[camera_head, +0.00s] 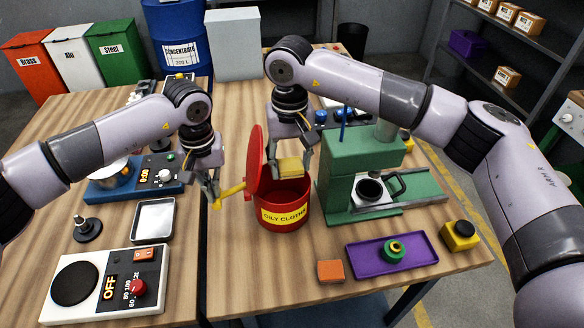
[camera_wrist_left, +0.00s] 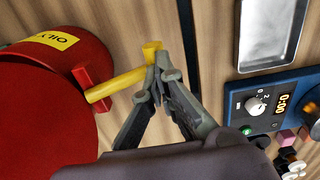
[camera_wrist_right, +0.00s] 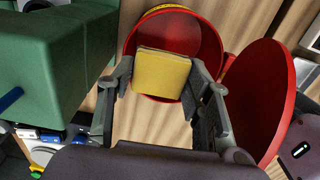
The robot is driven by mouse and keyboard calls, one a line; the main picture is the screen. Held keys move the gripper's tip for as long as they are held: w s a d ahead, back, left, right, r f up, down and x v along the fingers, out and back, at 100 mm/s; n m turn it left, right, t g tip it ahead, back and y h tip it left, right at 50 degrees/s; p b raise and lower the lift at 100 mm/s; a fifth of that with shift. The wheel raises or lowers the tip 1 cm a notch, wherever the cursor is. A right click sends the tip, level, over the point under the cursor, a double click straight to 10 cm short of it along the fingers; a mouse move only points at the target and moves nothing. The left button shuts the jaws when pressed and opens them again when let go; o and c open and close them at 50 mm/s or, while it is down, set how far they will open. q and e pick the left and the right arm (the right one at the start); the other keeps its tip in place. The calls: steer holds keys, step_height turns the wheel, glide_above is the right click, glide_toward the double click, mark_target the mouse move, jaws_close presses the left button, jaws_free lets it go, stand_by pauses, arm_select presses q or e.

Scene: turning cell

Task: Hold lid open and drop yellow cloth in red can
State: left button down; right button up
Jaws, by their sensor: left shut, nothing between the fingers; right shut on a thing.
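The red can (camera_head: 283,212), labelled "OILY CLOTHS", stands on the table with its red lid (camera_head: 255,165) tilted up on its left side. A yellow lever (camera_head: 232,189) sticks out left from the lid side. My left gripper (camera_head: 213,200) is shut and empty at the lever's outer end; in the left wrist view its fingertips (camera_wrist_left: 160,75) touch or nearly touch the yellow lever (camera_wrist_left: 120,84). My right gripper (camera_head: 290,170) is shut on the folded yellow cloth (camera_head: 290,166) above the can's mouth. In the right wrist view the cloth (camera_wrist_right: 161,74) partly covers the can's opening (camera_wrist_right: 190,38).
A green press (camera_head: 345,180) stands close to the can's right. A purple tray (camera_head: 392,254) and an orange block (camera_head: 330,270) lie in front. A metal tray (camera_head: 153,221), a hot plate (camera_head: 110,283) and a blue device (camera_head: 135,175) are on the left.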

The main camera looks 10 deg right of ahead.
steer(key=shift+w, duration=0.45)
steer(key=shift+f, duration=0.1)
steer(key=shift+f, duration=0.8)
steer(key=o, duration=1.1)
steer(key=o, duration=0.5)
steer(key=shift+c, duration=0.2)
